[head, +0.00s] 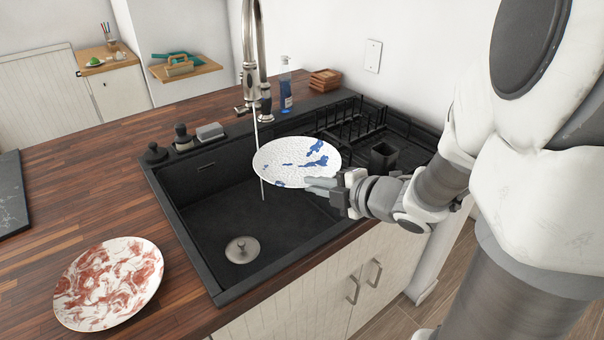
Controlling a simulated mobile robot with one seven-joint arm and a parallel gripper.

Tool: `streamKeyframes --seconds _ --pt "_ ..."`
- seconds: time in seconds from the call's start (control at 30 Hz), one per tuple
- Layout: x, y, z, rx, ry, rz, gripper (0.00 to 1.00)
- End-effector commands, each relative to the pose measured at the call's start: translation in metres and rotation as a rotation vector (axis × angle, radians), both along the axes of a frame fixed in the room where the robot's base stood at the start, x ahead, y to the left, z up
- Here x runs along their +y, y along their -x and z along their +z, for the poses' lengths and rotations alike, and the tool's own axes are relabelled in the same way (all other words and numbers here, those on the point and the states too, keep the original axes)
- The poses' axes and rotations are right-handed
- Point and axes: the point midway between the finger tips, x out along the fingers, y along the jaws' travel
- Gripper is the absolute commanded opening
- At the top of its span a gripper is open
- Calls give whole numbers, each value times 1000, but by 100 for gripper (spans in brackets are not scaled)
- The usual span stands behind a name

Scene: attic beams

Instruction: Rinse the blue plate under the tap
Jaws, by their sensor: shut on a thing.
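The blue plate (292,152), white with blue patches, is held by its near right rim over the black sink. My gripper (322,185) is shut on that rim. The plate is roughly level, face up. The tap (255,60) stands behind the sink and a thin stream of water (256,133) falls from it. The stream passes at the plate's left edge; I cannot tell whether it touches the rim. The sink basin (215,205) lies below with a round drain (242,250).
A red-and-white plate (108,284) lies on the wooden counter at front left. A black dish rack (355,120) and a dark cup (383,157) are right of the basin. A blue bottle (286,88), a sponge (210,131) and dark dispensers (183,137) line the sink's back edge.

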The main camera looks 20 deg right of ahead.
Motion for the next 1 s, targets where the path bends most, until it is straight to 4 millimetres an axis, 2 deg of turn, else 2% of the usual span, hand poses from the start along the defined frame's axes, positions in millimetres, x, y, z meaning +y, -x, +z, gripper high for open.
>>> streamKeyframes --seconds 0.37,0.87,1.0 --pt "1 -11 6 -1 -9 6 0" --pt "2 -26 -1 1 -2 -1 0" --pt "3 -41 -7 -3 0 1 0"
